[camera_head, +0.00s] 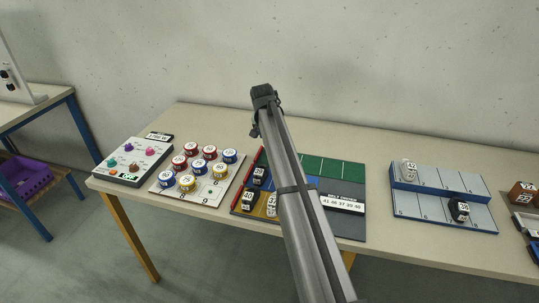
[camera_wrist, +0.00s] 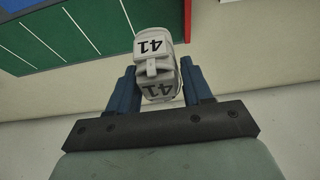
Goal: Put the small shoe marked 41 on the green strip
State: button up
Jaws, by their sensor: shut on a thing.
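The small white shoe marked 41 (camera_wrist: 155,48) shows in the wrist view, with the number on two of its faces. My gripper (camera_wrist: 159,82) is shut on it, one blue finger on each side. The green strip (camera_wrist: 85,28) with thin white lines lies at the upper left of the wrist view, apart from the shoe. In the head view the green strip (camera_head: 331,168) is at the back of a sectioned board, partly covered by my arm. The shoe and the gripper's fingers cannot be made out in the head view.
On the board, dark and white shoes (camera_head: 248,199) stand on the yellow strip, left of my arm. A blue-grey stepped rack (camera_head: 440,182) holds two shoes. Round tins (camera_head: 193,165) and a control box (camera_head: 133,162) stand left.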

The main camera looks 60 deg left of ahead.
jog(key=shift+f, duration=4.25)
jog(key=shift+f, duration=0.1)
jog(key=o, duration=0.8)
jog(key=shift+c, duration=0.2)
jog(key=v, duration=1.2)
jog(key=shift+w, duration=0.1)
